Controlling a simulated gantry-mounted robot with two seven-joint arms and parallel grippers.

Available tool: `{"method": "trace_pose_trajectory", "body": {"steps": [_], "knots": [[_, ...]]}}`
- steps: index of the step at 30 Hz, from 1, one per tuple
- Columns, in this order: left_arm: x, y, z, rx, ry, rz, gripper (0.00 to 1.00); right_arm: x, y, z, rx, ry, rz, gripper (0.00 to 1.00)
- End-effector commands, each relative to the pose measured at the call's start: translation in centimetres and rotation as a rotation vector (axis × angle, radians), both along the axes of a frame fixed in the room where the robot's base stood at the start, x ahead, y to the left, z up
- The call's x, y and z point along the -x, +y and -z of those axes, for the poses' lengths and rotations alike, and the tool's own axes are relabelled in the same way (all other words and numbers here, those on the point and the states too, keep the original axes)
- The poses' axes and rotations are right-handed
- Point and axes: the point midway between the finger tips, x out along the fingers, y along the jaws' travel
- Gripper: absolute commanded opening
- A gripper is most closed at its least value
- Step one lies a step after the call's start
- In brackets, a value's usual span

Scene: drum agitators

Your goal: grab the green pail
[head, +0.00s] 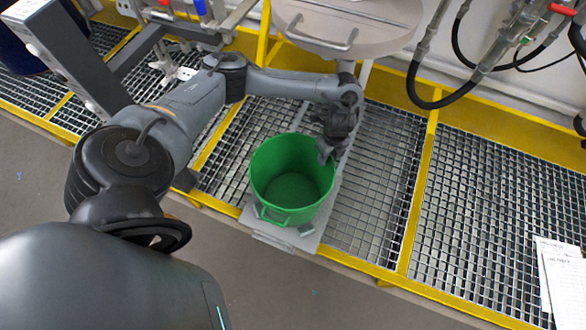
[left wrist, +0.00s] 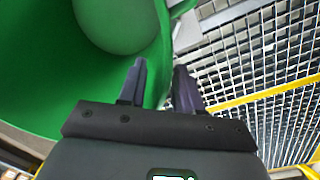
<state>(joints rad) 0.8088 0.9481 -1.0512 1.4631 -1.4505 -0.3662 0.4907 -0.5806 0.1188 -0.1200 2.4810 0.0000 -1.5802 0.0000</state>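The green pail (head: 292,178) stands upright on a light grey plate (head: 290,236) over the floor grating. In the head view my left gripper (head: 326,152) is at the pail's right rim, its fingers pointing down. In the left wrist view the pail (left wrist: 60,70) fills the left side. The two dark fingers of my left gripper (left wrist: 160,85) are apart, one over the pail's green inside and one over the grating outside, with the pail's edge between them. Whether either finger touches the wall cannot be told. My right gripper is not in view.
A round drum lid with a handle (head: 345,28) is behind the pail. Metal grating (head: 480,200) in yellow frames spreads to both sides. Black hoses (head: 440,100) hang at the upper right. Paper sheets (head: 562,275) lie at the right edge. Open grey floor is in front.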

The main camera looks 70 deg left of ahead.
Motion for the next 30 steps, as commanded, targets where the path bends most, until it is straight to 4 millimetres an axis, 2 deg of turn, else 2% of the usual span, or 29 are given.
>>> {"method": "trace_pose_trajectory", "body": {"steps": [1, 6, 17, 20, 24, 30], "knots": [[0.1, 0.0, 1.1, 0.0, 0.001, 0.0, 0.34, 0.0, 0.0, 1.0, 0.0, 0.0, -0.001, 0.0], [0.1, -0.1, 2.5, 0.0, -0.001, 0.0, 0.34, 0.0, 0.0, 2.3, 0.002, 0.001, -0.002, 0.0], [0.1, -0.1, 2.8, 0.001, -0.002, 0.001, 0.34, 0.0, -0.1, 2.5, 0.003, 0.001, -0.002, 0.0], [0.1, -0.1, 2.8, 0.001, -0.002, 0.001, 0.22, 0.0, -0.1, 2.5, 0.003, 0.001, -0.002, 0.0], [0.1, -0.1, 2.8, 0.0, -0.002, 0.001, 0.0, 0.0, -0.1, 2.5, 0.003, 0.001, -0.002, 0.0], [0.1, -0.1, 2.8, 0.0, -0.002, 0.001, 0.0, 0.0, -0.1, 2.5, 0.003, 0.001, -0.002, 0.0]]}}
